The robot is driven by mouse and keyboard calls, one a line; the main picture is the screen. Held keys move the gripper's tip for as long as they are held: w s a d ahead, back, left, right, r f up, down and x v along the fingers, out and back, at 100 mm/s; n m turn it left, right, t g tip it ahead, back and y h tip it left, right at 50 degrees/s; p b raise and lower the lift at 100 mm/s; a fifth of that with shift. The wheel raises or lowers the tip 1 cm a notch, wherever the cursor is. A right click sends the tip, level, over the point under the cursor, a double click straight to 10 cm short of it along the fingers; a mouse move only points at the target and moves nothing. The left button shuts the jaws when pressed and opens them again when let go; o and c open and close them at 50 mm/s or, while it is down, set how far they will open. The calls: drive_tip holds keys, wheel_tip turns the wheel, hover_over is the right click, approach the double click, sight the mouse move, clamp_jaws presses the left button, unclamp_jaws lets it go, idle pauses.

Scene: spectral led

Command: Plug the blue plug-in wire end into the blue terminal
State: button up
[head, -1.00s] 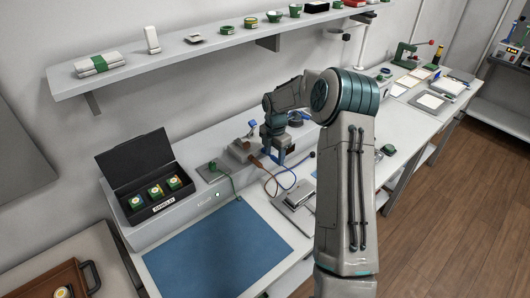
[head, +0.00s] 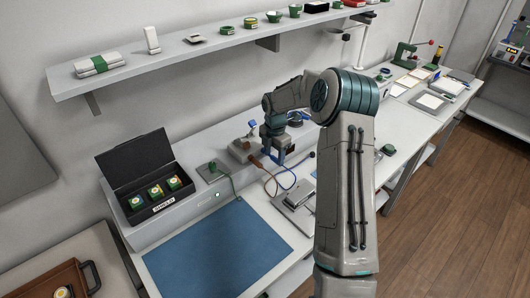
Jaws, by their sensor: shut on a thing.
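My gripper (head: 277,160) points down over the workbench, beside a small beige-and-brown device (head: 243,149). It is shut on the blue wire end, which is too small and too covered by the fingers to make out. The blue wire (head: 294,180) loops from the gripper area down to the right, toward a grey metal device (head: 296,194). A small blue part (head: 252,124) stands up behind the beige device. I cannot tell which part is the blue terminal, or whether the wire end touches it.
A green wire (head: 235,187) runs from a small dark green plate (head: 212,171). A red-brown wire hangs near the gripper. A black open case (head: 137,173) stands at left, and a clear blue mat (head: 218,247) lies in front. A shelf (head: 200,47) runs above the bench.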

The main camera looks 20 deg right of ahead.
drive_tip(key=shift+w, duration=0.1)
drive_tip(key=shift+w+a, duration=0.25)
drive_tip(key=shift+w, duration=0.2)
drive_tip(key=shift+s+d, duration=0.1)
drive_tip(key=shift+s, duration=0.05)
drive_tip(key=shift+s+d, duration=0.15)
drive_tip(key=shift+s, duration=0.2)
idle(0.4)
idle(0.5)
